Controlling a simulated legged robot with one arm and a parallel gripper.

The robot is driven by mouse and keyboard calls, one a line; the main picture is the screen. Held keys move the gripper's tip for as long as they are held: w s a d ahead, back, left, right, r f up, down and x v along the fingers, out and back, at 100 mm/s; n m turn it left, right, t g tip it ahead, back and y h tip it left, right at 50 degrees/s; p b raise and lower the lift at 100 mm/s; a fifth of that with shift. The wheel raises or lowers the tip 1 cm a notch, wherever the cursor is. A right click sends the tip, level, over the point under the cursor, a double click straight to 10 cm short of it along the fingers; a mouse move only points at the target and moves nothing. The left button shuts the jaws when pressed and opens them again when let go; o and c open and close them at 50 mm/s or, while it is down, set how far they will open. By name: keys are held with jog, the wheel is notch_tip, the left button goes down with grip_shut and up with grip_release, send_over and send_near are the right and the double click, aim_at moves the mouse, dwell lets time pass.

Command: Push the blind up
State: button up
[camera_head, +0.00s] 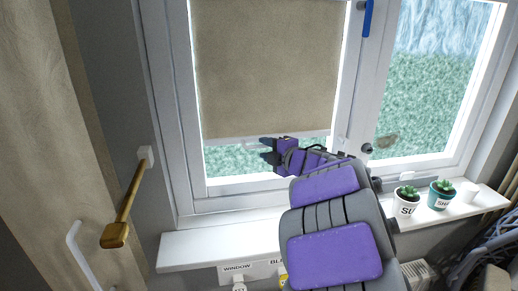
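The beige blind (268,70) hangs over most of the left window pane, with a strip of green outdoors showing below it. Its white bottom bar (226,139) runs across the pane. My gripper (264,149) is at the lower edge of the blind, near the middle of the bar, pointing left. Its two dark fingers are apart with nothing seen between them. The upper finger overlaps the bar in the picture; I cannot tell whether they touch. My purple and grey arm hides part of the window's lower frame.
A white windowsill (205,246) runs below the window. Several pots, including a white potted plant (406,208) and a teal one (440,201), stand on its right. A gold-coloured handle (127,208) juts out at left. A blue window handle (367,18) is above right.

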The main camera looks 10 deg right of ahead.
aim_at(262, 147)
jog(key=x, duration=0.2)
jog(key=shift+w+d+f, duration=0.1)
jog(key=shift+w, duration=0.25)
jog(key=shift+w+a, duration=0.25)
jog(key=shift+a, duration=0.75)
jog(key=shift+d, duration=0.75)
jog(key=c, duration=0.5)
grip_shut()
jog(key=shift+a, duration=0.1)
jog(key=shift+a, duration=0.1)
